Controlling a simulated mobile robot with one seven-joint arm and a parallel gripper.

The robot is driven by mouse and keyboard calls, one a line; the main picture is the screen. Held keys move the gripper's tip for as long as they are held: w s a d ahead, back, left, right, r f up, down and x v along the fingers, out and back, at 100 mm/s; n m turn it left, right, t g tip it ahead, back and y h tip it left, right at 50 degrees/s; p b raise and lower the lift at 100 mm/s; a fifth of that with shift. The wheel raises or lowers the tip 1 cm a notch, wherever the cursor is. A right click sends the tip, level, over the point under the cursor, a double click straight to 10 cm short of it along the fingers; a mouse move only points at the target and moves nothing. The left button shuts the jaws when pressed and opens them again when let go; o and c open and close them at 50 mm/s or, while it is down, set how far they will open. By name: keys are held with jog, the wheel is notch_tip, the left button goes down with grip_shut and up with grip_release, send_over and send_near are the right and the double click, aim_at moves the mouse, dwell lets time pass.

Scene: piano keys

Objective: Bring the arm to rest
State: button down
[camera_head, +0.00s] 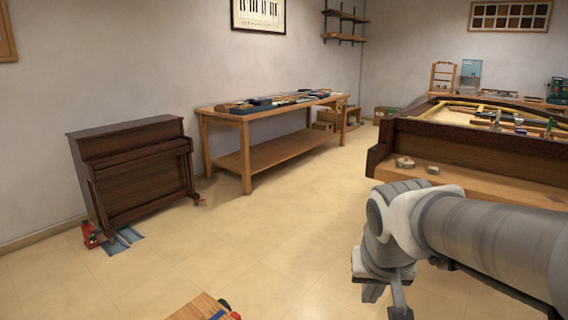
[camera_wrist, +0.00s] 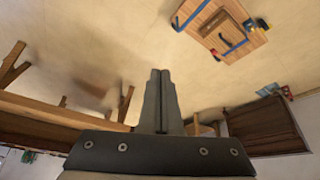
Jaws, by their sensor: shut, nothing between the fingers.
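My arm (camera_head: 470,235) reaches in from the right of the head view, its grey wrist bent down over open floor. My gripper shows in the wrist view (camera_wrist: 160,75), where its two dark fingers lie side by side, shut and empty. The gripper touches nothing that I can see.
A piano body on a bench (camera_head: 445,175) stands right, close behind my arm. A brown upright piano (camera_head: 140,175) and a wooden workbench (camera_head: 245,165) line the left wall. A wooden board (camera_head: 200,308) lies at the bottom edge. Middle floor is clear.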

jog(key=s+r+n+y, duration=0.1)
jog(key=s+r, duration=0.1)
jog(key=s, duration=0.8)
notch_tip(320, 180, up, 21)
jog(key=p, duration=2.1)
jog(key=shift+s+n+t, duration=0.3)
jog(key=shift+t, duration=0.1)
jog(key=shift+a+f, duration=0.1)
